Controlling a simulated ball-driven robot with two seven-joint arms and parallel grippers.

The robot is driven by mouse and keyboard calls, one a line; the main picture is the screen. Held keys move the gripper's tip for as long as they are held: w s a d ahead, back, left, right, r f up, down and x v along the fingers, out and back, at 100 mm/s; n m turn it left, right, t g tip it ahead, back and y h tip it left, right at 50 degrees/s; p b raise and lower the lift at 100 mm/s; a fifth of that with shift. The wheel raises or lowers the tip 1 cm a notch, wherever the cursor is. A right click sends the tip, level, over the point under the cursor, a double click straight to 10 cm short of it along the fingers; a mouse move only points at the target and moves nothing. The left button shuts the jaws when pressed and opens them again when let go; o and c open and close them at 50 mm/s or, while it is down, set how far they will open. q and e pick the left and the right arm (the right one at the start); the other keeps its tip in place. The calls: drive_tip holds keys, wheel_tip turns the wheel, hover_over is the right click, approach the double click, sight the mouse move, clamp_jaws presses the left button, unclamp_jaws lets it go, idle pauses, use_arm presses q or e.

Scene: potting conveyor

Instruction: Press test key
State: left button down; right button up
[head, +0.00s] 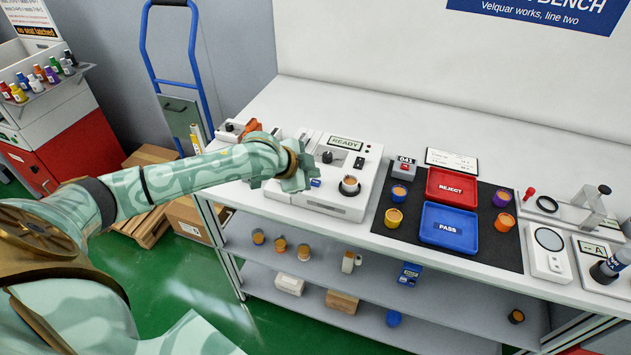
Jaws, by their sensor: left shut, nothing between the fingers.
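The white tester (362,205) stands on the bench with its display (346,143) reading READY. A dark knob (327,157) and a small dark key (360,162) sit below the display. A cup with orange-brown content (349,185) stands in the tester's round holder. A small blue patch (316,183) shows beside my fingers; I cannot tell if it is the test key. My left gripper (300,176) is shut and empty over the tester's left part, hiding some of it. I cannot tell whether it touches the tester. My right gripper is out of view.
A dark mat (450,258) holds a red REJECT tray (452,188), a blue PASS tray (449,228) and several small cups. Instruments stand at the bench's right end. An orange-handled item (250,127) lies behind my left wrist. The back of the bench is mostly clear.

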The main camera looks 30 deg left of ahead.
use_arm(q)
drive_tip(key=shift+f, duration=0.1)
drive_tip(key=shift+f, duration=0.25)
drive_tip(key=shift+f, duration=0.45)
idle(0.8)
drive_tip(key=shift+r+p, duration=0.9)
drive_tip(key=shift+p, duration=0.45)
drive_tip(key=shift+f, duration=0.1)
